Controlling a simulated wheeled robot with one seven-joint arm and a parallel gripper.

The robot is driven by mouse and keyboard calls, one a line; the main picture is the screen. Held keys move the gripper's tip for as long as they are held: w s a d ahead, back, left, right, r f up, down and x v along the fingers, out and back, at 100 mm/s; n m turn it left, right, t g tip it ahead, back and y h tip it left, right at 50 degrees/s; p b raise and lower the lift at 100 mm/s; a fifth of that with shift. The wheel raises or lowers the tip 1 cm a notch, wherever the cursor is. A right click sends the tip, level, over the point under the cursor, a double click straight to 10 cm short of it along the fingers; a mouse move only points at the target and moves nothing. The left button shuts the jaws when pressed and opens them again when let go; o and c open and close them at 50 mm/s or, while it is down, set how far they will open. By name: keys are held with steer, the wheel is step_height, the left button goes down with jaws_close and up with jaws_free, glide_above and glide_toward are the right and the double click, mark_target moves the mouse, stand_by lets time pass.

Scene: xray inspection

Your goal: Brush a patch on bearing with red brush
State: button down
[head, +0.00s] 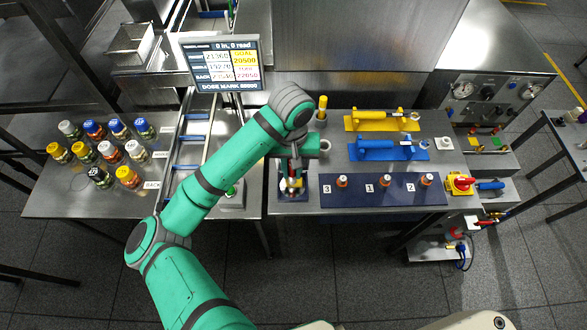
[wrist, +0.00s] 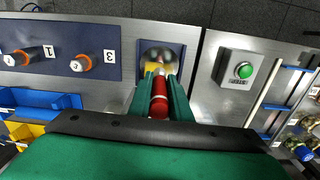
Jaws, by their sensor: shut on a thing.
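My gripper (wrist: 160,98) is shut on the red brush (wrist: 159,97), seen in the wrist view with its red handle between the green fingers. The brush points down at a navy pad (wrist: 178,48). A shiny metal part (wrist: 159,54), apparently the bearing, sits on that pad just beyond the fingers. A yellow area shows at the brush's far end; whether it belongs to the brush or the bearing, and whether they touch, I cannot tell. In the head view my gripper (head: 291,181) is over the pad, and my arm and fingers hide most of the bearing.
A navy board (head: 383,190) with several orange-ringed pieces lies to the right. Behind it are blue (head: 389,149) and yellow (head: 382,121) fixtures and an upright yellow handle (head: 322,108). A green button box (wrist: 241,70) stands beside the pad. Several capped jars (head: 100,175) stand left.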

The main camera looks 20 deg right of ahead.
steer(key=shift+a, duration=0.1)
steer(key=shift+w+a, duration=0.15)
steer(key=shift+a, duration=0.35)
steer(key=shift+w+a, duration=0.15)
steer(key=shift+a, duration=0.35)
steer(key=shift+d, duration=0.1)
steer(key=shift+s+d, duration=0.2)
steer(key=shift+d, duration=0.35)
steer(key=shift+s+d, duration=0.15)
steer(key=shift+d, duration=0.35)
steer(key=shift+d, duration=0.2)
steer(key=shift+s+d, duration=0.2)
steer(key=shift+d, duration=0.3)
steer(key=shift+s+d, duration=0.15)
steer(key=shift+d, duration=0.35)
steer(key=shift+a, duration=0.15)
steer(key=shift+w+a, duration=0.2)
steer(key=shift+a, duration=0.35)
steer(key=shift+w+a, duration=0.15)
steer(key=shift+a, duration=0.35)
steer(key=shift+a, duration=0.15)
